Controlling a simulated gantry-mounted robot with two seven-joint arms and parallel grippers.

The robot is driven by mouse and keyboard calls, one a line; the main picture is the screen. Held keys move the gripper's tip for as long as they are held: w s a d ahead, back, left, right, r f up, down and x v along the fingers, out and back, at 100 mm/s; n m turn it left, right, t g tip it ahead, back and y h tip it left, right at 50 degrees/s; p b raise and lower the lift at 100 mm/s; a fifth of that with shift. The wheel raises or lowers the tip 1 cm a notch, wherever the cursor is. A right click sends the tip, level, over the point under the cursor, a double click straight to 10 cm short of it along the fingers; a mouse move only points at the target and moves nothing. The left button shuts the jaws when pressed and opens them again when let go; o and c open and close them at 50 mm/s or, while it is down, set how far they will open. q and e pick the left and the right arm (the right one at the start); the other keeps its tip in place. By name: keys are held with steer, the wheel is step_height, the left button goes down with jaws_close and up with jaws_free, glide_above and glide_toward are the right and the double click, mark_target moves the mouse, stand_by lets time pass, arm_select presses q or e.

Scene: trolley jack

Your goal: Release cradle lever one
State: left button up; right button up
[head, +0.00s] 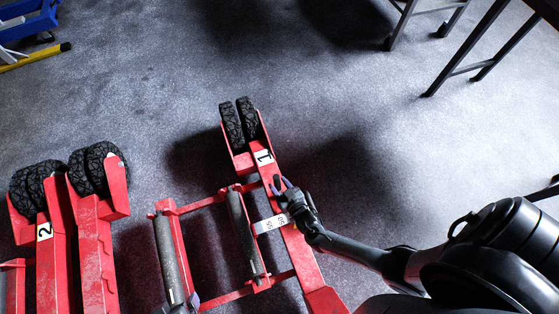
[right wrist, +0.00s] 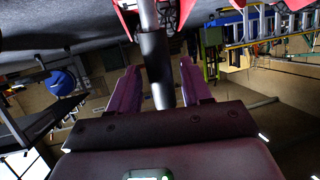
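The red jack cradle marked 1 (head: 264,157) lies on the floor in the middle of the head view, with two black wheels at its far end. My right gripper (head: 281,184) is over its right-hand beam, just nearer than the number label. In the right wrist view a metal lever with a black sleeve (right wrist: 155,68) runs between the two purple fingers of my right gripper (right wrist: 158,88). The fingers stand apart, with a gap on both sides of the sleeve. In the head view the lever is hidden by the gripper.
The red cradle marked 2 (head: 45,231) stands at the left. Grey rollers (head: 244,235) lie across the frame of cradle one. A blue item (head: 28,18) and a yellow bar (head: 35,57) are at the top left. Table legs (head: 470,68) stand top right. The floor between is clear.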

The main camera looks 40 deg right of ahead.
steer(key=shift+o, duration=0.3)
steer(key=shift+r, duration=0.1)
steer(key=shift+s+r, duration=0.1)
steer(key=shift+s, duration=0.05)
steer(key=p+v, duration=0.5)
steer(key=v, duration=0.5)
steer(key=shift+s, duration=0.2)
